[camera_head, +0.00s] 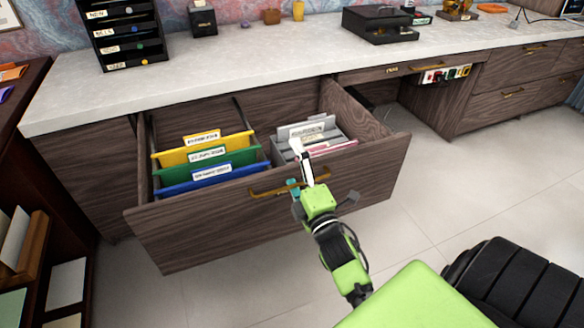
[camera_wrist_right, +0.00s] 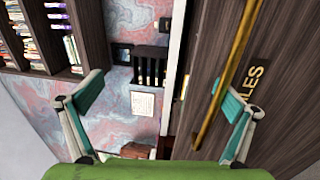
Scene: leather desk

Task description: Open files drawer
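The files drawer (camera_head: 190,232) is pulled well out of the desk in the head view. Yellow, green and blue folders (camera_head: 207,157) stand in its left part, and grey and pink folders (camera_head: 312,132) in its right part. Its brass handle (camera_head: 268,191) is on the front face. My right gripper (camera_head: 308,186) is at the handle's right end. In the right wrist view, its teal fingers (camera_wrist_right: 160,100) are wide apart. The handle (camera_wrist_right: 238,45) passes close by the right finger, and I cannot tell if they touch. My left gripper is out of view.
The light desktop (camera_head: 240,58) holds a black letter rack (camera_head: 122,30) and a black box (camera_head: 385,24). A closed shallow drawer (camera_head: 395,70) and more drawers (camera_head: 510,75) are at the right. Shelves (camera_head: 25,220) stand close at the left.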

